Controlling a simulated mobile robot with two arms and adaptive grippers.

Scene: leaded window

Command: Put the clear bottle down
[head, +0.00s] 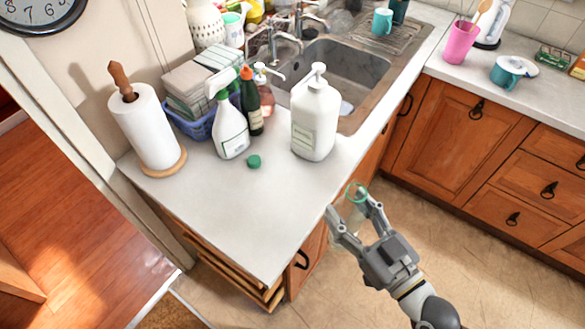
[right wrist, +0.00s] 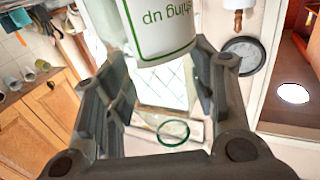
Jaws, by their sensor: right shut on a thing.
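The clear bottle (head: 349,213) is see-through, with a green ring at its open top. My right gripper (head: 346,203) is shut on it, one finger on each side, and holds it about upright. In the head view it shows past the counter's right edge, against the cabinet front and floor. In the right wrist view, the picture is upside down. The bottle's green ring (right wrist: 172,132) shows low, and a white label (right wrist: 160,28) with green lettering, apparently on the bottle, shows at the top between the fingers. My left gripper is out of view.
The counter's front part (head: 255,215) is clear. Behind it stand a white pump bottle (head: 315,118), a spray bottle (head: 230,128), a dark bottle (head: 251,105) and a paper towel roll (head: 146,128). A loose green cap (head: 254,161) lies nearby. The sink (head: 345,70) is further back.

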